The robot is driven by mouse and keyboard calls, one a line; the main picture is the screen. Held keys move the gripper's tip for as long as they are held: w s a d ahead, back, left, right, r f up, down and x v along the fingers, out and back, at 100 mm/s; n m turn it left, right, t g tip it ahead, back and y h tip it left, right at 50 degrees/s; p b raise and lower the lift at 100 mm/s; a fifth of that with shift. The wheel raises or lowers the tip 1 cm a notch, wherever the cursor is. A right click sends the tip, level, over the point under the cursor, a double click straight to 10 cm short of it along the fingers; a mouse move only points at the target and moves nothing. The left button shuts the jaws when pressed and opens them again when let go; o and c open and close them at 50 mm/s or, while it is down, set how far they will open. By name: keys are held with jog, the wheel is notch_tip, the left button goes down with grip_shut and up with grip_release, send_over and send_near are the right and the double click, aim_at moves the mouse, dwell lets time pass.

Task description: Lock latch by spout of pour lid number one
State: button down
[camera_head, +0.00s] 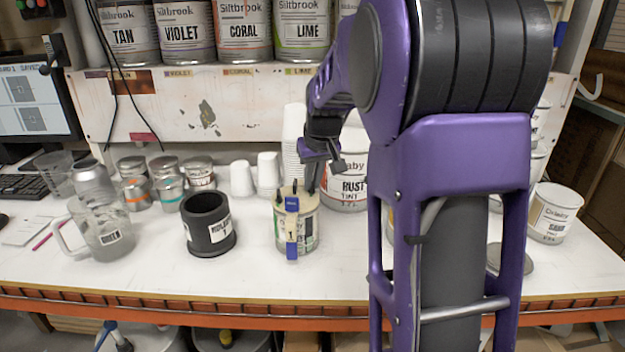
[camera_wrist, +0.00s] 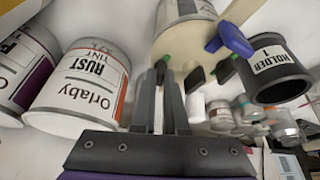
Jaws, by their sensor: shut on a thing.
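A small can (camera_head: 309,237) with a cream pour lid (camera_wrist: 178,45) stands upright on the bench. My gripper (camera_head: 312,184) is at the lid's right rear edge, pointing down. In the wrist view its fingers (camera_wrist: 162,78) are close together around one black latch (camera_wrist: 161,65). Their exact contact is partly hidden.
A black holder (camera_head: 208,232) stands left of the can, with a clear jug (camera_head: 100,230) further left. A large Rust tint can (camera_head: 345,185) stands close behind on the right. Stacked white cups (camera_head: 294,145) are behind. The bench front is clear.

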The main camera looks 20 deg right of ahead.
dwell(0.3)
jog(key=shift+a+m+h+p, duration=0.1)
jog(key=shift+m+h+p, duration=0.3)
jog(key=shift+m, duration=0.9)
jog(key=c, duration=0.9)
grip_release()
jog(key=shift+c, duration=0.2)
jog(key=p+v, duration=0.1)
jog(key=v, duration=1.6)
jog(key=shift+w+a+r, duration=0.15)
jog(key=shift+a+r, duration=0.1)
jog(key=shift+r, duration=0.05)
